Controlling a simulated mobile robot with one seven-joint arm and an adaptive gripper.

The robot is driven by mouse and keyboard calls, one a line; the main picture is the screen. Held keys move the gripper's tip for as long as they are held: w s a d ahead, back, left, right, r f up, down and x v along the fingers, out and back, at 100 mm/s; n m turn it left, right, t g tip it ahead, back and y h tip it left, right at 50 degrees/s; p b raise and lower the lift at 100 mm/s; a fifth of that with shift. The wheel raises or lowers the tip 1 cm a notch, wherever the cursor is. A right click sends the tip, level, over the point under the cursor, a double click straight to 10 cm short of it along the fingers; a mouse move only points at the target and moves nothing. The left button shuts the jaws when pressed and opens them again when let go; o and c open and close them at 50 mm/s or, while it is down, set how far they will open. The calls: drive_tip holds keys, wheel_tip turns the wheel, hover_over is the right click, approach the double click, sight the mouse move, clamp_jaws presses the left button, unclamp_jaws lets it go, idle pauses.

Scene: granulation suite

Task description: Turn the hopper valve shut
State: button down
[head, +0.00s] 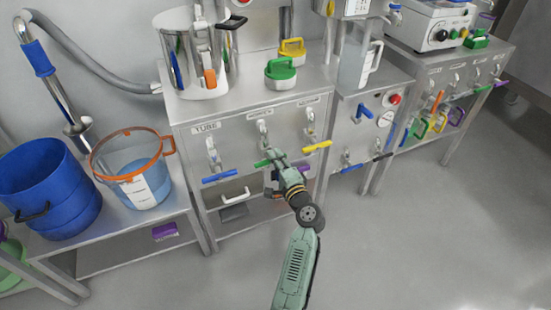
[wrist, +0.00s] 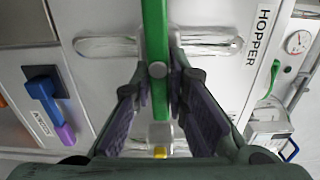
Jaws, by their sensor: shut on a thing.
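The hopper valve has a green lever handle (wrist: 155,30), seen close up in the wrist view. The HOPPER label (wrist: 257,35) is beside it, on the panel. The lever lies across the valve's silvery pipe (wrist: 100,46), about at right angles to it. My gripper (wrist: 160,88) is shut on the green lever, with a finger on each side of it. In the head view, my gripper (head: 274,156) is at the middle valve of the front panel. The left part of the green handle (head: 262,163) shows there; my gripper hides the rest.
A blue-handled valve (head: 219,176) is close on the left, and a yellow-handled valve (head: 317,146) is close on the right. A blue bucket (head: 48,187) stands at the far left. The floor at the right is clear.

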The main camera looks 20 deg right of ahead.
drive_tip(key=shift+s+d+f, duration=0.15)
drive_tip(key=shift+d+f, duration=0.1)
drive_tip(key=c, duration=1.8)
unclamp_jaws()
drive_tip(key=shift+o, duration=1.3)
drive_tip(key=shift+a+r, duration=0.1)
drive_tip(key=shift+r, duration=0.05)
drive_tip(key=shift+a, duration=0.1)
drive_tip(key=s, duration=1.1)
drive_tip(key=shift+s+d, duration=0.25)
drive_tip(key=shift+s, duration=0.15)
